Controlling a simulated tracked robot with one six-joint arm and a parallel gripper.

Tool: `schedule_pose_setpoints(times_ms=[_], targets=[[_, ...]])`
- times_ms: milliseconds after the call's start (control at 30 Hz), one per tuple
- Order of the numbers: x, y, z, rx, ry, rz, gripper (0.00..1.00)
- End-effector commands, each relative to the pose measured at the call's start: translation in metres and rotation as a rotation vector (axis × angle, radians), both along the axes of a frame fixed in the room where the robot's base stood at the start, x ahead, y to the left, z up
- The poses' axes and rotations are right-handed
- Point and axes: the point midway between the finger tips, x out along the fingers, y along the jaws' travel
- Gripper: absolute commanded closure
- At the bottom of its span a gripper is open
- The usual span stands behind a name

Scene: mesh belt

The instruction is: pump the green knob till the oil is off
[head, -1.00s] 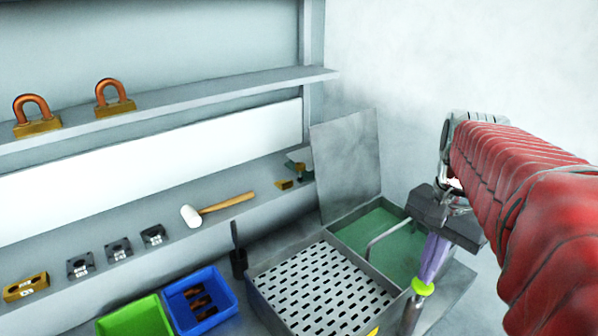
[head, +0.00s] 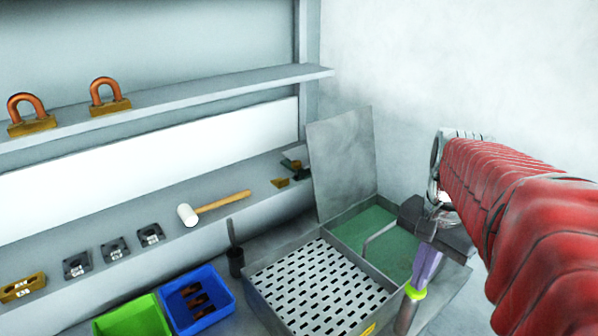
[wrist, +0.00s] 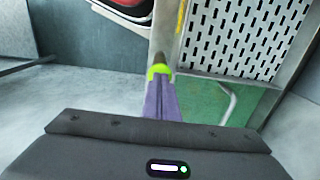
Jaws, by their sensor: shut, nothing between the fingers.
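The green knob (head: 415,292) is a bright yellow-green ring on top of a grey upright post (head: 405,317) at the front right corner of the wash station. My gripper (head: 418,283) points down with its purple fingers shut together and empty. The fingertips are right at the top of the knob and look to be touching it. The wrist view shows the knob (wrist: 159,71) at the end of the closed fingers (wrist: 161,92). I cannot make out any oil for certain.
A slotted tray (head: 320,287) and a green-floored basin (head: 385,245) with a bent spout (head: 378,232) and raised lid (head: 342,160) stand beside the knob. Blue (head: 232,302) and green (head: 165,328) bins and a brush pot (head: 236,262) are left. A mallet (head: 222,203) lies on the shelf.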

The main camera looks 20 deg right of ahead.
Motion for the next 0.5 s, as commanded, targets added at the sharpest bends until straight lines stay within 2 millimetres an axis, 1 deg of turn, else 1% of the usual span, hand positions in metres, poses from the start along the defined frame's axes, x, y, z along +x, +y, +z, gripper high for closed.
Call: schedule_pose_setpoints(times_ms=[33,67,233,367,500], targets=[[-0.002,0.001,-0.006,0.008,0.011,0.000,1.00],[-0.002,0.001,-0.006,0.008,0.011,0.000,1.00],[-0.002,0.001,0.000,0.008,0.011,0.001,1.00],[-0.001,0.001,0.014,0.005,0.006,0.002,1.00],[0.000,0.000,0.037,0.000,0.000,0.002,1.00]])
